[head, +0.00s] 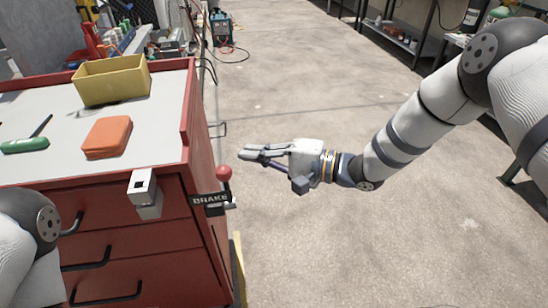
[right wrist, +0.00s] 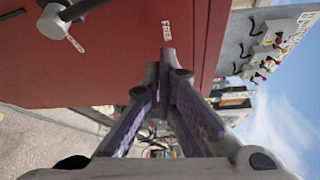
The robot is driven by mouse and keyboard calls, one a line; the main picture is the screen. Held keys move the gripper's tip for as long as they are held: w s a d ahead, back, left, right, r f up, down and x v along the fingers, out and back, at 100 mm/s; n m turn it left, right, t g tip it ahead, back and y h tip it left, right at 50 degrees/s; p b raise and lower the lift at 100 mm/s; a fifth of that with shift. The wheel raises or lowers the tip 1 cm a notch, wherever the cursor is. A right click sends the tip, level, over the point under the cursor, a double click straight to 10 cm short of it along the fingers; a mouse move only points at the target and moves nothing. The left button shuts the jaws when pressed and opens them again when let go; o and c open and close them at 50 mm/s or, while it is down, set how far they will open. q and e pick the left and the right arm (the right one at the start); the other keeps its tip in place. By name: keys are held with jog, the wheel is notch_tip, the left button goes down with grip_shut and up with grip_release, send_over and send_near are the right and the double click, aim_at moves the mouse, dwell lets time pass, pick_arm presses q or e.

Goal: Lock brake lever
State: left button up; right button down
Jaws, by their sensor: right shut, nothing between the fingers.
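The brake lever (head: 226,186) stands upright at the near right corner of the red cart, with a red ball knob (head: 223,172) on top. A dark plate (head: 209,199) marked BRAKE sits beside its foot. My right gripper (head: 243,151) is shut and empty. In the head view, its fingertips show just above and right of the knob; I cannot tell the depth gap. In the right wrist view, the closed fingertips (right wrist: 164,76) point at the red cart side (right wrist: 110,60). A grey round part with a dark rod (right wrist: 56,22) shows at the top left.
The red cart (head: 130,240) has drawers with dark handles. On its top are a yellow bin (head: 112,80), an orange case (head: 107,137) and a green-handled tool (head: 25,145). The floor (head: 310,245) right of the cart is clear.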

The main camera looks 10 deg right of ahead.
aim_at(227, 190)
pick_arm(q)
jog(key=shift+w+r+t+p, duration=0.4)
jog(key=shift+w+r+p, duration=0.5)
jog(key=shift+w+r, duration=0.1)
pick_arm(e)
jog(key=s+a, duration=0.1)
jog(key=a, duration=0.1)
jog(key=s, duration=0.1)
jog(key=shift+s+a+r, duration=0.25)
jog(key=shift+s+a, duration=0.05)
jog(key=shift+a, duration=0.1)
pick_arm(q)
jog(key=shift+s, duration=0.1)
